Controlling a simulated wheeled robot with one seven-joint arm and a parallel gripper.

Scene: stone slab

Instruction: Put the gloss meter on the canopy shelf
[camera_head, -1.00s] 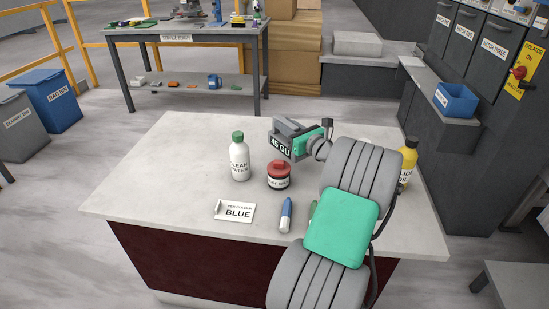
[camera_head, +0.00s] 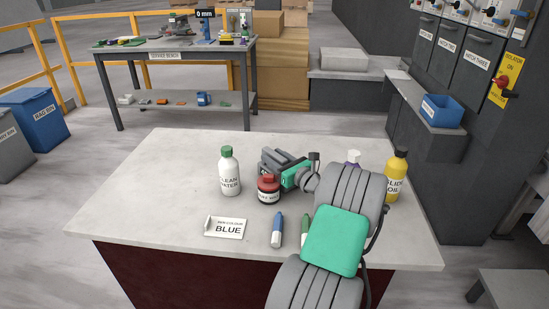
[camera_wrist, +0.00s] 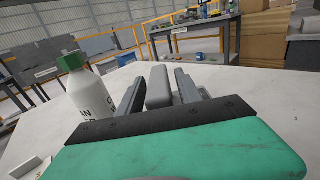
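My gripper (camera_head: 284,168) is over the middle of the stone slab (camera_head: 165,185), just behind the red-lidded jar (camera_head: 269,189). In the wrist view, its two dark fingers (camera_wrist: 158,90) stand on either side of a grey block (camera_wrist: 158,86), apparently the gloss meter, and appear closed on it. The jar partly hides the held meter in the head view. I cannot tell whether it touches the slab. No label names a canopy shelf; a grey ledge (camera_head: 408,100) runs below the hatches at the right.
A blue bin (camera_head: 442,110) occupies the ledge's near end.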

